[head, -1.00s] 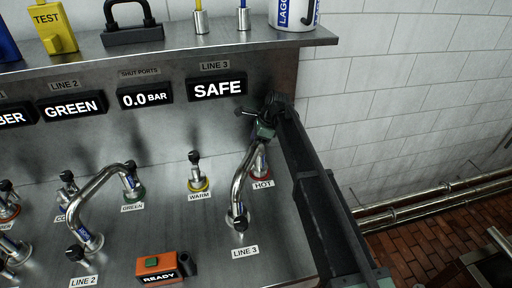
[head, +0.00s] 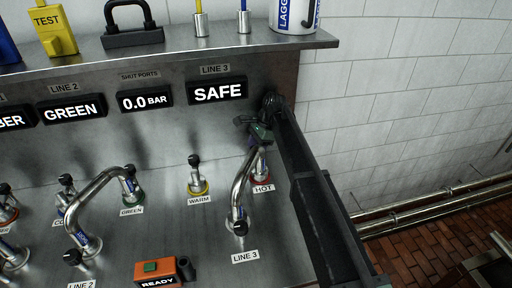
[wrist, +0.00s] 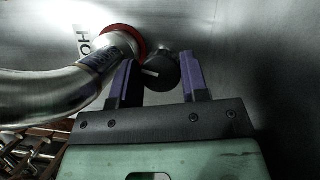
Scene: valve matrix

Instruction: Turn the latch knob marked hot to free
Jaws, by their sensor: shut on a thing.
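The latch knob (wrist: 161,72) is black with a white line on its face. It sits beside the red-collared port (wrist: 128,38), whose hot label (wrist: 84,42) shows only in part in the wrist view. My gripper (wrist: 159,66) has its two purple-padded fingers on either side of the knob and is shut on it. In the head view my gripper (head: 261,139) is above the hot label (head: 263,189) and mostly hides the knob. A curved metal pipe (head: 239,188) runs between the hot port and the line 3 port.
The line 3 display (head: 218,91) reads SAFE and the pressure display (head: 145,96) reads 0.0 BAR. The warm port (head: 197,178) stands to the left. An orange box (head: 156,270) reading READY is at the front. A white tiled wall is at the right.

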